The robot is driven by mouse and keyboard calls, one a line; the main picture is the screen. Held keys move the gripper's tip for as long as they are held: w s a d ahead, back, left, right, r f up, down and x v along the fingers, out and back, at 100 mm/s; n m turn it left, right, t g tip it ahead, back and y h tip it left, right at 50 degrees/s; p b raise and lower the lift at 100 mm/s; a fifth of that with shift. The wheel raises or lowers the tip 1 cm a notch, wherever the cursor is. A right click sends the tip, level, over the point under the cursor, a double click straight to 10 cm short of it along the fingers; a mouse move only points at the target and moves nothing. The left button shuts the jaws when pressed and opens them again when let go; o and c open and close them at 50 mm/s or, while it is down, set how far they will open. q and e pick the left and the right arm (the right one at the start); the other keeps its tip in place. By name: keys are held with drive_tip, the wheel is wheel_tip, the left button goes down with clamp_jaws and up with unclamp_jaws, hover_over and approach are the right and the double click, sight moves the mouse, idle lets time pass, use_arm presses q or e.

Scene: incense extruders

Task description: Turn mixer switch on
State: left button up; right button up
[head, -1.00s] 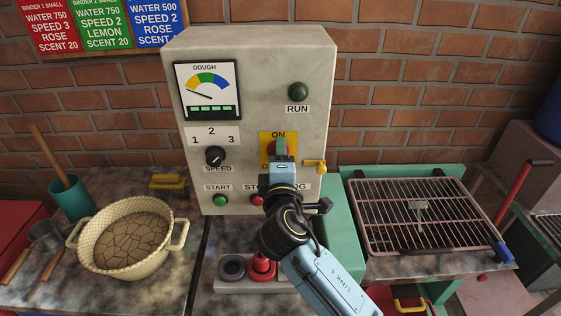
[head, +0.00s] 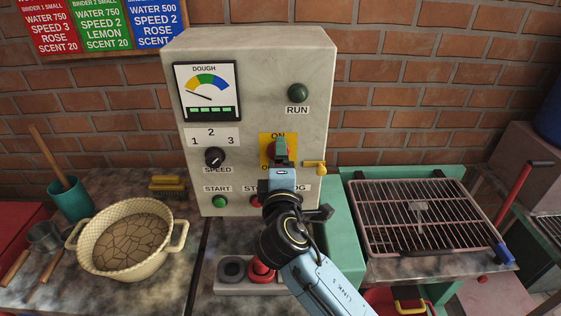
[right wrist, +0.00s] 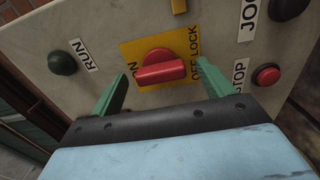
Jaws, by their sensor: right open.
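The mixer control box is a grey panel (head: 315,140) in the middle of the head view. Its red rotary switch (right wrist: 160,68) sits on a yellow plate (right wrist: 190,50) marked ON and OFF LOCK. In the head view the switch is mostly hidden behind my right gripper (head: 280,150). In the right wrist view the green fingers of my right gripper (right wrist: 160,88) are spread apart, one to each side of the red handle, with a visible gap on both sides. I cannot tell if either finger touches it. My left gripper is out of view.
The speed knob (head: 214,157), green START button (head: 220,202) and dark RUN lamp (head: 298,93) are on the panel. The red STOP button (right wrist: 267,75) and a yellow lever (head: 316,168) are near the gripper. A wire rack (head: 425,215) stands right, a basket (head: 88,255) left.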

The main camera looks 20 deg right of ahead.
drive_tip(key=b+v, duration=0.1)
drive_tip(key=v, duration=1.1)
